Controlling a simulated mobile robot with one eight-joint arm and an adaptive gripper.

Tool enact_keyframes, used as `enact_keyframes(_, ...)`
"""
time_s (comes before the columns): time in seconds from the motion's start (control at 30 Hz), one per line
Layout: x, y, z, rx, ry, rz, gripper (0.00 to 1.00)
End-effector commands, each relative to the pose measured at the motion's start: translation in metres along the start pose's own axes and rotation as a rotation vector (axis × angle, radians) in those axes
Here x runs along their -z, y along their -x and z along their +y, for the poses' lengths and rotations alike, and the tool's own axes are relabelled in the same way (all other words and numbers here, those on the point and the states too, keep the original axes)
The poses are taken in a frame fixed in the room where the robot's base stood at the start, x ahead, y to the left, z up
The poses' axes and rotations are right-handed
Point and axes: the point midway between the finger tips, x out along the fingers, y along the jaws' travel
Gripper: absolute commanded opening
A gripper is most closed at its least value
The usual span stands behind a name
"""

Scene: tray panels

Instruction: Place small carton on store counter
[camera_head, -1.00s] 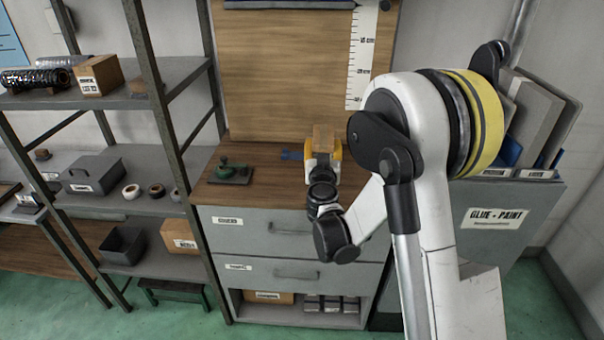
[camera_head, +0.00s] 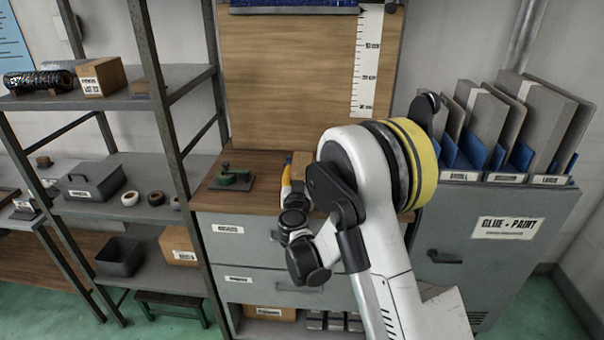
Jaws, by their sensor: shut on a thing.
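The small brown carton (camera_head: 298,163) is held in my gripper (camera_head: 289,176), which is shut on it over the wooden counter top (camera_head: 222,203). My arm hides much of the carton and the right part of the counter. I cannot tell whether the carton touches the counter. The counter is a wooden top on a grey drawer cabinet.
A green tool (camera_head: 234,178) on a dark plate sits at the counter's left. A metal shelf rack (camera_head: 185,75) stands left, with a grey box (camera_head: 95,180) and a labelled carton (camera_head: 102,76). A grey glue and paint cabinet (camera_head: 490,235) holding upright panels stands right.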

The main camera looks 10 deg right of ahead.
Motion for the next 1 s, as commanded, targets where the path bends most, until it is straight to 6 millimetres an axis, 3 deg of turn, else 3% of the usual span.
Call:
enact_keyframes(0.1,-0.003,0.0,0.0,0.0,0.0,0.0,0.13)
enact_keyframes(0.13,-0.003,0.0,0.0,0.0,0.0,0.0,0.58)
enact_keyframes(0.2,-0.003,0.0,0.0,0.0,0.0,0.0,0.73)
enact_keyframes(0.57,0.001,0.001,0.0,0.0,0.0,0.0,0.73)
enact_keyframes(0.67,0.002,0.015,-0.001,0.002,0.0,0.0,0.73)
enact_keyframes(1.0,-0.002,0.091,-0.001,0.002,0.0,0.0,0.73)
